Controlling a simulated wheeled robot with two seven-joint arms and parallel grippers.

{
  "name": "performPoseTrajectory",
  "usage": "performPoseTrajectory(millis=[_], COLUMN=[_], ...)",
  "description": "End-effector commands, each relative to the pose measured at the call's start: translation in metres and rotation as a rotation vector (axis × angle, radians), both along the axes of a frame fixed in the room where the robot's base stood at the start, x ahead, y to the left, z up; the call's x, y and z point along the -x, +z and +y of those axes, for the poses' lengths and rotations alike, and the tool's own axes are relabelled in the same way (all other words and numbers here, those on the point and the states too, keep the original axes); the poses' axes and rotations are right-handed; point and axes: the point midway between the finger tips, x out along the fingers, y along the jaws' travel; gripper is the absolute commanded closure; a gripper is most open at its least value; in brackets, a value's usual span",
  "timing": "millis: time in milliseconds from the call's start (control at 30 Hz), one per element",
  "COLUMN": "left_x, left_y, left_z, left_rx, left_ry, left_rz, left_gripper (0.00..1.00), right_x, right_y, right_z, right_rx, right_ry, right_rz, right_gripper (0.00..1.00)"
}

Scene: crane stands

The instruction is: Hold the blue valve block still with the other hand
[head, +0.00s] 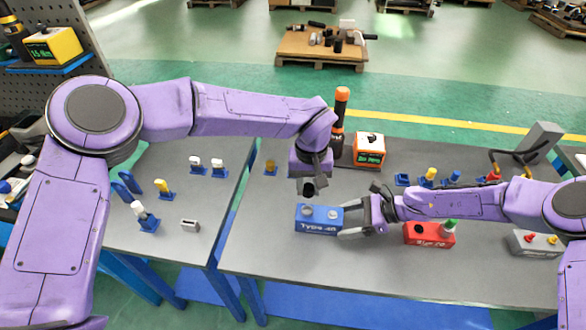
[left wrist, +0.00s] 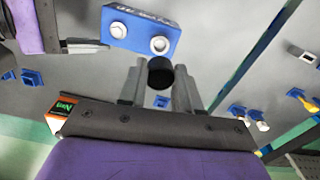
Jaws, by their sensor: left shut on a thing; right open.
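The blue valve block (head: 318,225) lies on the grey table in the middle, with two round pale fittings on top. It also shows in the left wrist view (left wrist: 142,22), where the nearer fitting looks like an open ring. My left gripper (head: 308,188) points down just above the block, shut on a small black cylindrical part (left wrist: 160,73). In the left wrist view, the part is close to the ring fitting but looks apart from it. My right gripper (head: 352,217) is open at the block's right end; whether its fingers touch the block is unclear.
A red block (head: 428,234) with a green-topped fitting stands right of my right gripper. An orange-and-white display box (head: 369,150) and an orange-capped black tool (head: 340,115) stand behind. A grey block (head: 536,242) is farther right. The table in front of the blue block is clear.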

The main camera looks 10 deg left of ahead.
Motion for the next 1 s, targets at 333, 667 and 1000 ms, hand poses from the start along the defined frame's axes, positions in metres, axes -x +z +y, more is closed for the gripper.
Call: performPoseTrajectory(millis=[333, 667, 1000], left_x=[0.000, 0.000, 0.000], left_y=[0.000, 0.000, 0.000], left_z=[0.000, 0.000, 0.000], left_rx=[0.000, 0.000, 0.000], left_ry=[0.000, 0.000, 0.000], left_rz=[0.000, 0.000, 0.000], left_gripper=[1.00, 1.00, 1.00], right_x=[0.000, 0.000, 0.000], right_y=[-0.012, -0.012, -0.012], right_z=[0.018, 0.018, 0.018], right_rx=[0.000, 0.000, 0.000], right_ry=[-0.001, -0.001, -0.001], right_rz=[0.000, 0.001, 0.001], right_gripper=[0.19, 0.71, 0.73])
